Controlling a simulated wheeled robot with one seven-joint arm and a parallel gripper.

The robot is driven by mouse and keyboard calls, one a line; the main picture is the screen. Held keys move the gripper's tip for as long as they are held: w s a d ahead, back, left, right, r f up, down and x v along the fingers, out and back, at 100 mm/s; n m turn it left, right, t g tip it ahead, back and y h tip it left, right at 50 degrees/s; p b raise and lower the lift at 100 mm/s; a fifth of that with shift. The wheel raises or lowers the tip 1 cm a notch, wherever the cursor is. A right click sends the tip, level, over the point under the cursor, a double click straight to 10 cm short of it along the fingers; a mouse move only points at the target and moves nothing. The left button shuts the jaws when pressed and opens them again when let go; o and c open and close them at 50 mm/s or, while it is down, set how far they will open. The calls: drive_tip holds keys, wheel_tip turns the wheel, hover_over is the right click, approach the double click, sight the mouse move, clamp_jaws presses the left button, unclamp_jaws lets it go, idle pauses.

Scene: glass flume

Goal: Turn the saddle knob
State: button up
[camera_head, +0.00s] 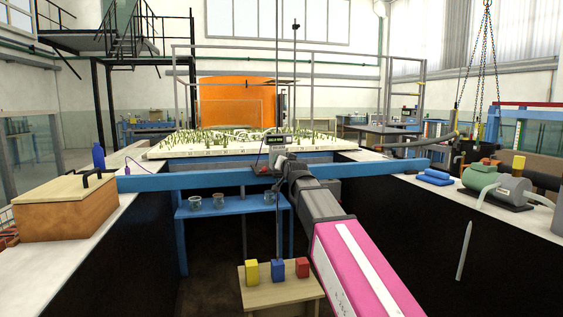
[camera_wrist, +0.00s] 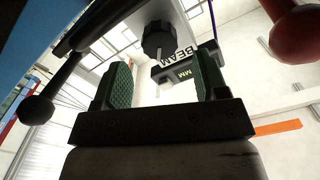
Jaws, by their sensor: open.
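A dark fluted knob (camera_wrist: 158,40) hangs on a short stem under the saddle (camera_wrist: 125,15) in the wrist view. My gripper (camera_wrist: 163,64) is open below it, its green ribbed finger pads to the left and right. The knob shows just beyond the fingertips, roughly between them; I see no contact. In the head view my gripper (camera_head: 283,160) reaches the saddle on the blue beam (camera_head: 210,178), and my arm hides the knob.
A black ball-ended lever (camera_wrist: 37,108) and a red ball (camera_wrist: 297,35) flank my gripper. A wooden box (camera_head: 65,215) sits at left.

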drive_tip(key=v, duration=0.5)
drive_tip(key=shift+s+d, duration=0.1)
drive_tip(key=shift+s, duration=0.25)
idle(0.7)
drive_tip(key=w+a+n, duration=0.1)
drive_tip(key=w+n, duration=0.1)
drive_tip(key=w, duration=0.1)
drive_tip(key=w+a+n, duration=0.1)
drive_tip(key=w+n, duration=0.1)
drive_tip(key=w, duration=0.1)
drive_tip(key=w+a+n, duration=0.1)
drive_tip(key=w+n, duration=0.1)
drive_tip(key=w, duration=0.1)
drive_tip(key=shift+w, duration=0.4)
idle(0.3)
drive_tip(key=c, duration=0.9)
